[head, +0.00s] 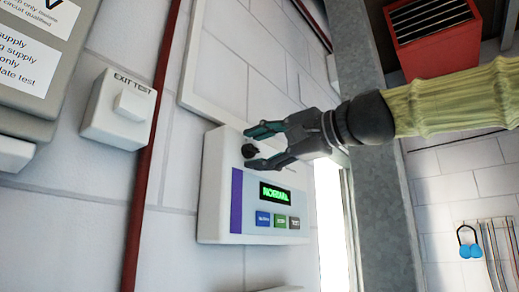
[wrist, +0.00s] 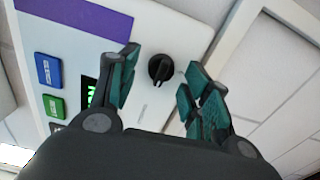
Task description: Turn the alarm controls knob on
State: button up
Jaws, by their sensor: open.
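The alarm control panel (head: 215,215) is a white box on the wall with a purple stripe, a green lit display (head: 275,193) and several coloured buttons. Its black knob (head: 249,151) sits near the top in the head view, partly beside my gripper's fingers. In the wrist view the knob (wrist: 160,69) shows clearly, with a raised grip bar. My gripper (head: 254,147) is open, its teal-padded fingers on either side of the knob. In the wrist view the gripper (wrist: 158,98) has the knob between and slightly beyond its fingertips, with visible gaps on both sides. I cannot tell how far off the panel the fingertips are.
A grey-white exit test box (head: 118,112) is on the wall at left, beside a dark red vertical pipe (head: 150,130). A grey metal post (head: 375,170) stands at right. A red vented box (head: 432,35) and blue ear defenders or padlock-like item (head: 470,251) are farther right.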

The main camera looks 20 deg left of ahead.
jog(key=v, duration=1.1)
jog(key=shift+d, duration=0.25)
jog(key=shift+d, duration=0.1)
